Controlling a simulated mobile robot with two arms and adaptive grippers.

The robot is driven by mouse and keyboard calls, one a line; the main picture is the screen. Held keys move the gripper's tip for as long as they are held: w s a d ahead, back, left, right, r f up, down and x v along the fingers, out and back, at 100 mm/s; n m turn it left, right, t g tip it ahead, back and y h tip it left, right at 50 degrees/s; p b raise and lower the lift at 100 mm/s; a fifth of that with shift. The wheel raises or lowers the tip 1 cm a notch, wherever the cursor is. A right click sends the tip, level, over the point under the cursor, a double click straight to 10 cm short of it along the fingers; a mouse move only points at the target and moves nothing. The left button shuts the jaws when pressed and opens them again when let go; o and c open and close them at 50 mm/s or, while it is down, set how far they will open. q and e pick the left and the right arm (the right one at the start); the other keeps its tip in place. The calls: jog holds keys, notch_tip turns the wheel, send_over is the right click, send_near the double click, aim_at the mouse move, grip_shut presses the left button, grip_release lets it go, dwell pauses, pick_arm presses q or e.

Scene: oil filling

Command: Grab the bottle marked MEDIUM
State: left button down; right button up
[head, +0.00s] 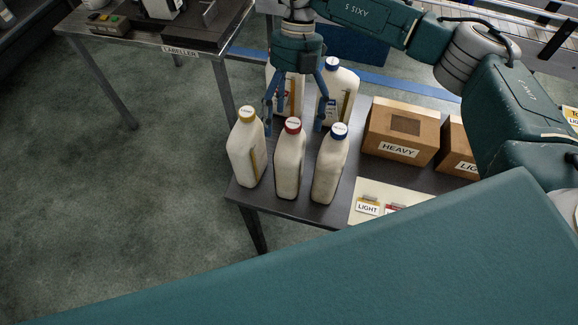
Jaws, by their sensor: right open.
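Several cream bottles stand upright on a dark table. The front row has a yellow-capped bottle (246,155), a red-capped bottle (290,165) and a blue-capped bottle (329,168). Behind them are another blue-capped bottle (342,95) and a bottle (290,96) partly hidden by my right gripper, its cap out of sight. I cannot read MEDIUM on any bottle. My right gripper (294,124) is open, pointing down, its fingers spread in front of the back bottles and near the red cap. I cannot tell whether it touches any bottle. My left gripper is not in view.
A HEAVY box (401,132) and another box (456,146) stand right of the bottles. A pale board (362,188) with a yellow LIGHT card and a red card lies at the front. A labeller table (170,40) is at upper left. Open floor lies left.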

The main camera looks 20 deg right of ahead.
aim_at(288, 135)
jog(key=p+x, duration=0.1)
jog(key=x, duration=0.3)
jog(key=shift+s+f, duration=0.1)
jog(key=shift+s, duration=0.1)
jog(key=p+x, duration=0.2)
jog(key=x, duration=0.1)
jog(key=p+x, duration=0.1)
jog(key=x, duration=0.1)
jog(key=shift+s+a, duration=0.2)
jog(key=shift+a, duration=0.1)
jog(key=shift+f, duration=0.15)
jog(key=c, duration=1.9)
jog(key=shift+c, duration=0.9)
